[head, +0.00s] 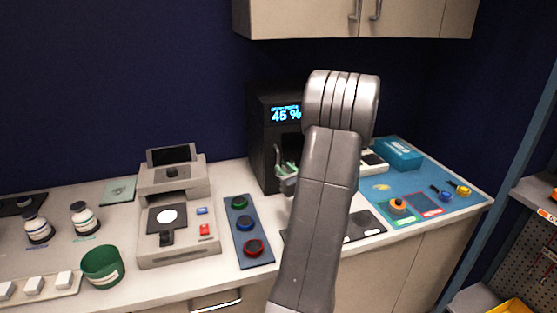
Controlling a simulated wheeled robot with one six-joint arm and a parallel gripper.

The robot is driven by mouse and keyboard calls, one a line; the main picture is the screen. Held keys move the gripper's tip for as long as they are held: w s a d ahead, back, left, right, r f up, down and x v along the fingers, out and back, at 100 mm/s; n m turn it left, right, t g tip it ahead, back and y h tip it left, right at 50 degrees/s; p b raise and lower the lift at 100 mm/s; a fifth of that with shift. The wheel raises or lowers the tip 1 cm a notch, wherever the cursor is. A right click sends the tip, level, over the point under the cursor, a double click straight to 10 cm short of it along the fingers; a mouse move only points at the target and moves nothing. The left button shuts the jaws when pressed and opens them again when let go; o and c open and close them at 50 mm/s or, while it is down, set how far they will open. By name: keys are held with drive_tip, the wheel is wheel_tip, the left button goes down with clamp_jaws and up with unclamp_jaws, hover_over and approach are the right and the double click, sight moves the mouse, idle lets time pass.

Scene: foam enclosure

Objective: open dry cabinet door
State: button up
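The dry cabinet (258,128) is a black box on the counter against the dark blue wall. A pale upright piece, perhaps the handle (277,153), shows on the front of the cabinet. Part of my gripper (286,172), grey with light green, shows just left of my arm, close to the cabinet front. I cannot tell whether it touches the handle or whether its fingers are open. The door looks shut, though much of it is hidden.
Left of the cabinet are a panel with green, blue and red knobs (247,228), a beige instrument (177,241), a green cup (102,266) and bottles (85,219). A blue mat (440,211) and teal box (399,153) lie right. Wall cupboards (300,18) hang above.

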sight(278, 163)
drive_tip(key=p+x, duration=0.1)
drive_tip(key=x, duration=0.4)
clamp_jaws()
